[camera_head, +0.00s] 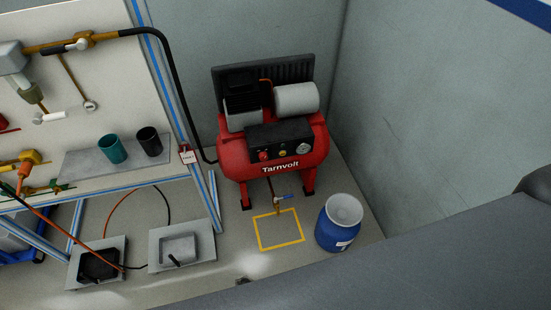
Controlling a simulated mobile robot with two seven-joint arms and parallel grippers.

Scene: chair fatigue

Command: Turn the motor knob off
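A red air compressor (230,157) marked Tarnvolt stands in the back corner. Its black control panel (272,137) faces forward. The panel carries a small red knob (263,155), a small yellow knob (283,153) and a round gauge (303,148). The knobs are too small for me to read their settings, and I cannot tell which one is the motor knob. Neither of my grippers is in view.
A blue drum (337,231) stands right of a yellow floor square (262,243), by a blue-handled valve (281,198). Left is a workbench with a teal cup (112,149) and a dark cup (149,141). A black hose (177,85) runs to the compressor.

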